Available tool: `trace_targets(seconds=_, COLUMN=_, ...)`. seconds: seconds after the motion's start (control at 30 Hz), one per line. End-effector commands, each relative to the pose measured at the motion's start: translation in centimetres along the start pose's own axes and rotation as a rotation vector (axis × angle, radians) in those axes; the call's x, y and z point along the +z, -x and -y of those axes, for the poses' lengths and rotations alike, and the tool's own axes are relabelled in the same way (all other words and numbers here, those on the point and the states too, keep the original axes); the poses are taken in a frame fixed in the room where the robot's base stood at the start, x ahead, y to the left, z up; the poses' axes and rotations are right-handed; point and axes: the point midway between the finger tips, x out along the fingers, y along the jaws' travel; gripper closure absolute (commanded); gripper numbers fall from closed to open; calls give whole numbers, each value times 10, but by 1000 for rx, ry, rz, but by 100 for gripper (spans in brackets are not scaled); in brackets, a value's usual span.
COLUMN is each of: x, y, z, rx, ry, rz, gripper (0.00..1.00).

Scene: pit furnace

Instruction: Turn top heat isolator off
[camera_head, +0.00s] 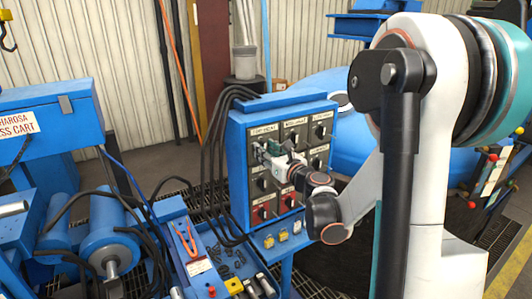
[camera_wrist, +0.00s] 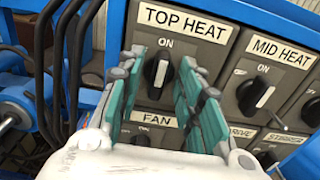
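The top heat isolator (camera_wrist: 158,72) is a black rotary knob with a white pointer line, under the TOP HEAT label. Its pointer stands nearly upright, toward the ON mark. My gripper (camera_wrist: 164,72) is open, with one teal-grey finger to the left of the knob and one to the right. Gaps show between the knob and both fingers in the wrist view; how near they are in depth is unclear. In the head view, my gripper (camera_head: 270,153) is at the upper left of the blue control panel (camera_head: 237,168) and mostly hides this knob.
The MID HEAT knob (camera_wrist: 255,95) is close on the right, and the FAN label (camera_wrist: 153,118) is below. Black cables (camera_head: 212,150) run along the panel's left side. A blue bench with tools (camera_head: 200,262) stands at the lower left.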

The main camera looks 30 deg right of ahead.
Motion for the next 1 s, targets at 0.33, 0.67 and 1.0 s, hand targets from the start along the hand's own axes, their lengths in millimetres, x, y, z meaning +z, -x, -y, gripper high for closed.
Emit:
trace_targets(seconds=0.33, x=0, y=-5, z=0, rx=0, ry=0, rz=0, gripper=67)
trace_targets(seconds=0.67, x=0, y=-5, z=0, rx=1, ry=0, rz=0, gripper=100)
trace_targets(seconds=1.0, x=0, y=-5, z=-1, rx=1, ry=59, rz=0, gripper=100)
